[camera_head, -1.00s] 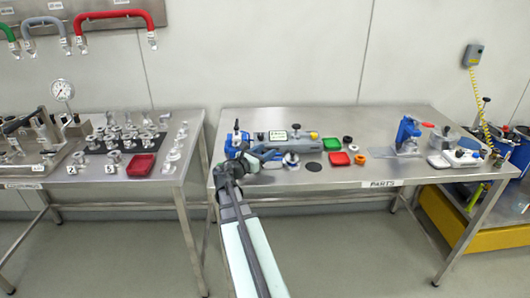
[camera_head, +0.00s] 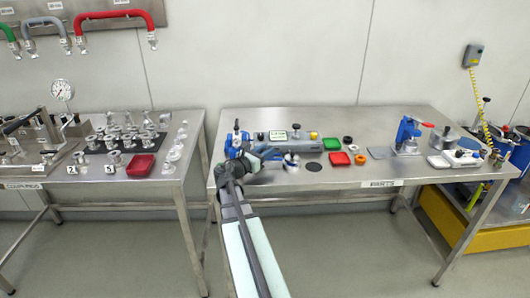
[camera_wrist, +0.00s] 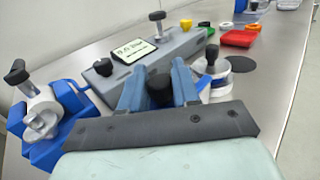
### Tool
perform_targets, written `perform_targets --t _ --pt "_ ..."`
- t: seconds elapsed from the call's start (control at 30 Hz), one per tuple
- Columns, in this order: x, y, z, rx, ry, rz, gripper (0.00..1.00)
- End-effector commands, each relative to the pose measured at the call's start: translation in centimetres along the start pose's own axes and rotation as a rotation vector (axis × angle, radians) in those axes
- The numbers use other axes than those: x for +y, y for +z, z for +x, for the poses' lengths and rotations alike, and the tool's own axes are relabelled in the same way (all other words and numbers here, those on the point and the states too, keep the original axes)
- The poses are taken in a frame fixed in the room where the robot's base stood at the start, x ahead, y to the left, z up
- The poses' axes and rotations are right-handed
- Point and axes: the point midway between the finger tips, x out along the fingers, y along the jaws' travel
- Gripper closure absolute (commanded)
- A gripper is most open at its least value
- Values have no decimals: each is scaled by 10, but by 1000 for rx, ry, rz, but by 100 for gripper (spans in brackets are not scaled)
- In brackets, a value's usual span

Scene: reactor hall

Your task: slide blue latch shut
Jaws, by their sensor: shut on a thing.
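My gripper (camera_wrist: 158,92) has two blue-grey fingers shut on a black knob (camera_wrist: 160,85). What the knob is fixed to is hidden behind the fingers and palm, so I cannot tell how far the latch is slid. Just beyond is a long grey device (camera_wrist: 178,45) with a lit display and upright black-knobbed pins. To its left a blue clamp-like block (camera_wrist: 45,148) holds a pale round fitting with a black knob. In the head view my gripper (camera_head: 262,153) is low over the left part of the table, in front of the grey device (camera_head: 300,143) and right of the blue block (camera_head: 233,150).
A pale round pot with a black knob (camera_wrist: 212,80) stands close right of my fingers, near a dark disc (camera_head: 313,167). Red (camera_head: 339,158) and green (camera_head: 332,144) trays lie further right. The table's front edge is close.

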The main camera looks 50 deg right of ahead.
Motion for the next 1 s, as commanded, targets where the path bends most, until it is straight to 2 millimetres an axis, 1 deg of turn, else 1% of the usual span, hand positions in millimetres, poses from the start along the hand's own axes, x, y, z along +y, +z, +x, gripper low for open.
perform_targets --t 0.33,0.7,1.0 --pt "-4 0 2 0 -2 0 100" --pt "-34 0 33 0 -3 0 100" --pt "-36 0 36 0 -6 0 100"
